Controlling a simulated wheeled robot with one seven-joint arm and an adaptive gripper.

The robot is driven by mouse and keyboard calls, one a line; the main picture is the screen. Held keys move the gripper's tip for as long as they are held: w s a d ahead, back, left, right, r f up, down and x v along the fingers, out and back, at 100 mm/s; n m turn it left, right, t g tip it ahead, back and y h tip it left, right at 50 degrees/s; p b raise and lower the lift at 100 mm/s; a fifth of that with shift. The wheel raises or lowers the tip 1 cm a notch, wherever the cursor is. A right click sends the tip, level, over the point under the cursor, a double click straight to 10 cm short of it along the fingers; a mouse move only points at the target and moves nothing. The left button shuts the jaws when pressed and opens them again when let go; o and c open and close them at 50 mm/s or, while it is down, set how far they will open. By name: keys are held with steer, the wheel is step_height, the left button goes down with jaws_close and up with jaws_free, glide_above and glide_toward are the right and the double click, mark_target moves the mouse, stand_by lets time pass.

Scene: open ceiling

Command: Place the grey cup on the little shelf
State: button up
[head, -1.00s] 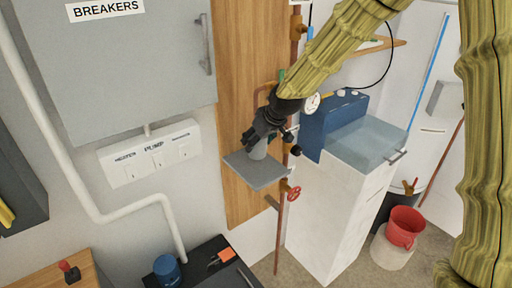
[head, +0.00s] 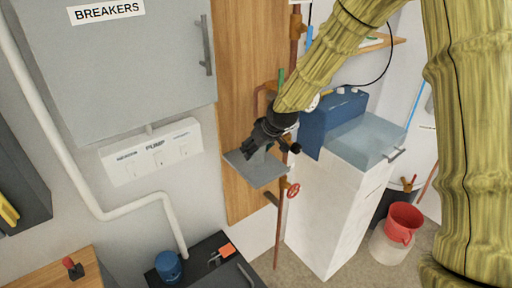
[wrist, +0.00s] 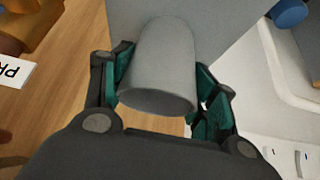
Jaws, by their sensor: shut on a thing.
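The grey cup (wrist: 160,60) sits between the teal finger pads of my gripper (wrist: 160,82) in the wrist view, one pad on each side. My gripper is shut on it. In the head view my gripper (head: 258,145) is over the little grey shelf (head: 262,176), which juts from the wooden panel; the cup is mostly hidden there by the fingers. In the wrist view the shelf (wrist: 222,22) is the grey plate behind the cup. I cannot tell whether the cup touches the shelf.
A copper pipe with a red valve wheel (head: 293,190) runs just right of the shelf. A white cabinet with a blue box (head: 328,120) stands further right. The breaker cabinet (head: 125,75) and switch panel (head: 153,150) are on the left wall.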

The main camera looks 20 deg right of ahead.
steer(key=o, duration=0.9)
steer(key=shift+b+v, duration=0.95)
steer(key=shift+v, duration=5.2)
